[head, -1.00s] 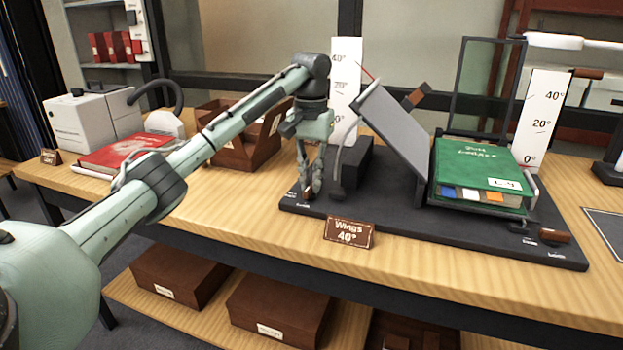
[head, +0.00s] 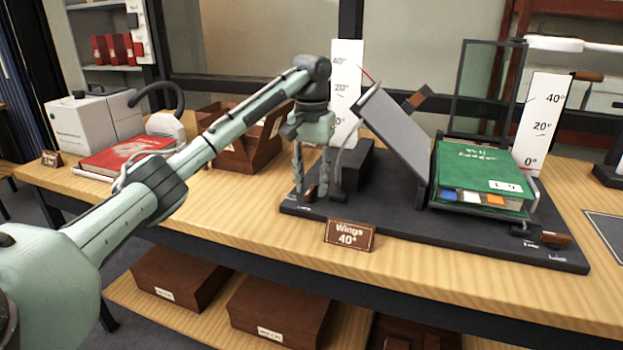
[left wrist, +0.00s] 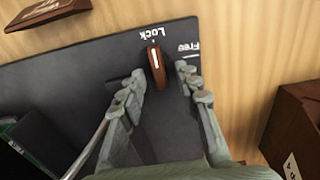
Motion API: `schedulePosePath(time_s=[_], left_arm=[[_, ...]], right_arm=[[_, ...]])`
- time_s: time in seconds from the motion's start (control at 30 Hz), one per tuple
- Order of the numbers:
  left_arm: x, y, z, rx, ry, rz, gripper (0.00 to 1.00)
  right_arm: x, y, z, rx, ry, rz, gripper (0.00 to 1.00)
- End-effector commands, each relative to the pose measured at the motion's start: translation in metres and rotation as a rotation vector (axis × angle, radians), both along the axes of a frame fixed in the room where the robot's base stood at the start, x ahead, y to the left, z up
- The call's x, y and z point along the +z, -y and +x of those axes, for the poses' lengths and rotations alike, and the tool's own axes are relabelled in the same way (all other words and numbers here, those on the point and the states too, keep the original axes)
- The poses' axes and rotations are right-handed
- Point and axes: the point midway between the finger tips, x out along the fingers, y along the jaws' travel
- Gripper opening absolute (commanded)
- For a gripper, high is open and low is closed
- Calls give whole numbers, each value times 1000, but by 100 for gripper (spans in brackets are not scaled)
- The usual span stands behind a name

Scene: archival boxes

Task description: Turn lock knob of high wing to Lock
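The lock knob (left wrist: 157,68) is a brown bar with a white line, at the left front corner of the black base (left wrist: 70,85). In the left wrist view its line points to the word Lock; the word Free is to the right. In the head view the knob (head: 309,190) shows small and low. My left gripper (head: 311,192) points down with its fingers apart, one on either side of the knob. In the left wrist view the gripper (left wrist: 164,88) shows gaps between fingers and knob. The high wing (head: 398,130) is a grey panel tilted up steeply. My right gripper is not in view.
A green book (head: 482,168) lies on the low right side of the cradle, with a second brown knob (head: 553,238) in front. A "Wings 40°" sign (head: 350,234) stands at the front. A scale card (head: 345,90) stands behind my left gripper. A red book (head: 125,155) lies at left.

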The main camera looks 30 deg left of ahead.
Motion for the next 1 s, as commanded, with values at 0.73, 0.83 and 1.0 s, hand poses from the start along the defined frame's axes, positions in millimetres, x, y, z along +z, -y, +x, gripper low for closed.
schedulePosePath(time_s=[0.73, 0.83, 1.0], left_arm=[[111, 0, 0, 1, 3, 1, 33], [117, 0, 0, 2, 2, 0, 33], [120, 0, 0, 1, 0, 0, 33]], right_arm=[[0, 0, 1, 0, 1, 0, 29], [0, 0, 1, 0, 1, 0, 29], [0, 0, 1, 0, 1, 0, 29]])
